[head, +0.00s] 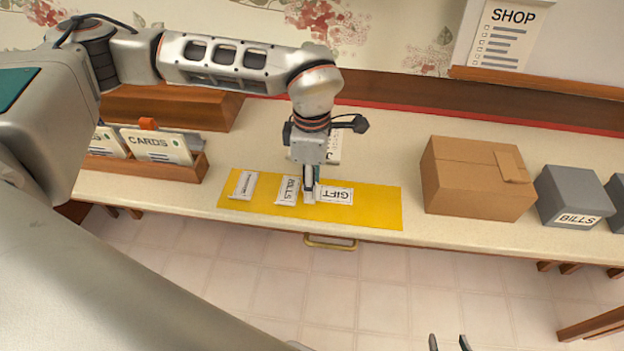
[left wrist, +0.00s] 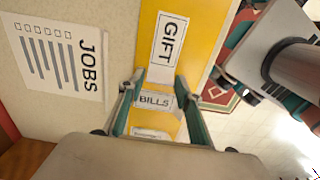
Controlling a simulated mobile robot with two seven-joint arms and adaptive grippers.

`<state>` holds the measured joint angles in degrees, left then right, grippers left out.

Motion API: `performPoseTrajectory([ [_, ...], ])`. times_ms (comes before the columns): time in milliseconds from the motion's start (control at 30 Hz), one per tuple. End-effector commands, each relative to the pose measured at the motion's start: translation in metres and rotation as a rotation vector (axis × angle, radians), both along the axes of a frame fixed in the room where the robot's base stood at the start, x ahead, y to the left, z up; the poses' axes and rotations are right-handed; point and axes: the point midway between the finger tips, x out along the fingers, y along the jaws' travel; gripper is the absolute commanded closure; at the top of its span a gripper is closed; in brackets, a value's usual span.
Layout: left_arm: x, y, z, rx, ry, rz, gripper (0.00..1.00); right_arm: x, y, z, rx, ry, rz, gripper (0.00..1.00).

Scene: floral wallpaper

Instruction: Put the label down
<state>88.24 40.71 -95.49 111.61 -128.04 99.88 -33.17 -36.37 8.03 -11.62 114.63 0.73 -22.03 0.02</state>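Three white labels lie on a yellow mat (head: 378,212). The GIFT label (head: 338,195) is rightmost, the BILLS label (head: 288,190) is in the middle, and a third label (head: 243,185) is at the left. My left gripper (head: 311,195) points down at the mat between the BILLS and GIFT labels. In the left wrist view its fingers (left wrist: 157,85) are apart with nothing gripped. There the BILLS label (left wrist: 155,101) shows between them and the GIFT label (left wrist: 169,42) beyond. My right gripper (head: 448,342) is open and empty at the bottom edge, over the floor.
A cardboard box (head: 475,178) and a grey BILLS box (head: 574,195) stand right of the mat. A wooden CARDS tray (head: 150,168) stands at the left. A JOBS sheet (left wrist: 62,58) lies behind the mat. The counter between mat and cardboard box is clear.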

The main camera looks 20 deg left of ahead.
Motion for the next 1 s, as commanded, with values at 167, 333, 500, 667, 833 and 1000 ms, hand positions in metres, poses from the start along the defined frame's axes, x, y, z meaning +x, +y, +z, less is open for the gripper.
performPoseTrajectory([
  [167,0.000,0.000,0.000,0.000,0.000,0.000,0.55,0.000,0.000,0.000,0.000,0.000,0.000,0.60],
  [333,0.000,0.000,0.001,0.000,-0.001,0.000,0.55,0.000,0.000,0.000,0.000,0.000,0.000,0.60],
  [500,0.001,0.000,0.013,-0.001,-0.004,0.000,0.55,0.001,0.000,0.003,0.001,-0.003,0.000,0.60],
  [667,0.002,0.000,0.042,0.000,-0.006,0.000,0.55,0.002,0.000,0.006,0.003,-0.005,0.000,0.60],
  [833,0.001,0.000,0.078,-0.001,-0.005,0.001,0.55,0.001,0.002,0.007,0.007,-0.002,-0.001,0.60],
  [1000,0.001,0.000,0.106,0.000,-0.004,0.001,0.55,-0.004,0.003,0.003,0.009,0.008,0.000,0.60],
])
